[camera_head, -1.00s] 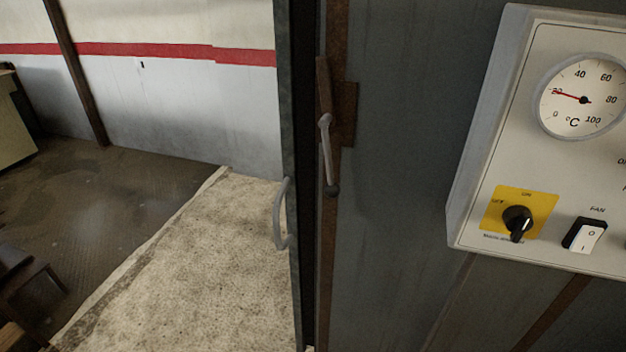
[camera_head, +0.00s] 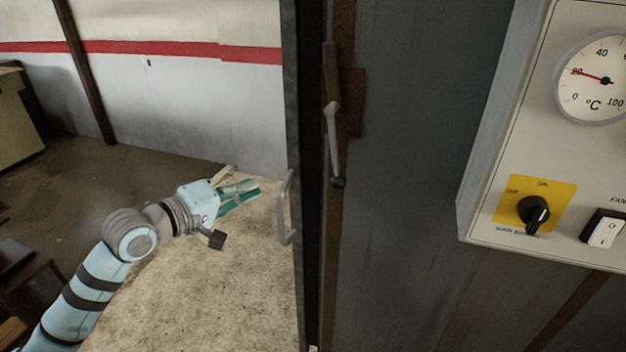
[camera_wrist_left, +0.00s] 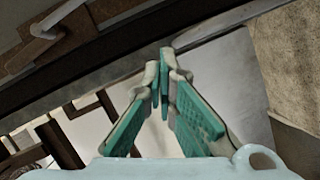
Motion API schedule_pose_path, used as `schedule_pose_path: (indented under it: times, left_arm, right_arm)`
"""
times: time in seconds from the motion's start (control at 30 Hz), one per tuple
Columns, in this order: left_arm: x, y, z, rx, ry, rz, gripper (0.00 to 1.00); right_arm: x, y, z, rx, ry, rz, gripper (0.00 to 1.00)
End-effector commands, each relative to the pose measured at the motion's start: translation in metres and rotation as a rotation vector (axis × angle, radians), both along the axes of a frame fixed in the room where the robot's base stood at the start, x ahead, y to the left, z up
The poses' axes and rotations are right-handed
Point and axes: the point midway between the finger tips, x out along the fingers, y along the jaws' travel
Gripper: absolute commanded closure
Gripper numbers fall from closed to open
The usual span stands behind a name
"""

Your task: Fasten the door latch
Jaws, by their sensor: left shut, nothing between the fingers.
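The door latch (camera_head: 334,135) is a grey lever with a dark knob at its lower end, on a rusty plate on the frame. It hangs pointing down. The door (camera_head: 291,120) is seen nearly edge-on left of the frame, with a grey pull handle (camera_head: 285,208). My left gripper (camera_head: 256,186) is shut and empty, just left of the pull handle and lower left of the latch. In the left wrist view its fingertips (camera_wrist_left: 167,58) meet. A lever on a rusty plate (camera_wrist_left: 52,28) shows there at the upper left. My right gripper is not in view.
A control box (camera_head: 520,120) with a temperature gauge, yellow switch plate and fan switch juts out at the right. A dark bench (camera_head: 25,270) stands at lower left.

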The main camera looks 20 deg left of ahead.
Motion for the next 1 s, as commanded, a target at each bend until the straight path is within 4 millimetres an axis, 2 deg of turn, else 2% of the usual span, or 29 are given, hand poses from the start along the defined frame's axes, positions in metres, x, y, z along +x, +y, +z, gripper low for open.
schedule_pose_path:
  times: [0.03,0.13,0.53,0.73,1.0]
  left_arm:
    - [-0.010,-0.013,0.016,-0.015,-0.011,-0.038,1.00]
    - [-0.024,-0.029,0.034,-0.038,-0.010,-0.086,1.00]
    - [-0.023,-0.033,0.037,-0.048,-0.010,-0.092,1.00]
    - [0.000,-0.047,0.034,-0.054,-0.012,-0.094,1.00]
    - [0.051,-0.075,0.023,-0.053,-0.010,-0.094,1.00]
  right_arm:
    - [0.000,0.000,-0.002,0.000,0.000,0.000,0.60]
    - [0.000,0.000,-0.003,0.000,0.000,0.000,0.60]
    - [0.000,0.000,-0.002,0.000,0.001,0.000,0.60]
    - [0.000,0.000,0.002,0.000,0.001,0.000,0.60]
    - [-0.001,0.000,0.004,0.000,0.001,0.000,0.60]
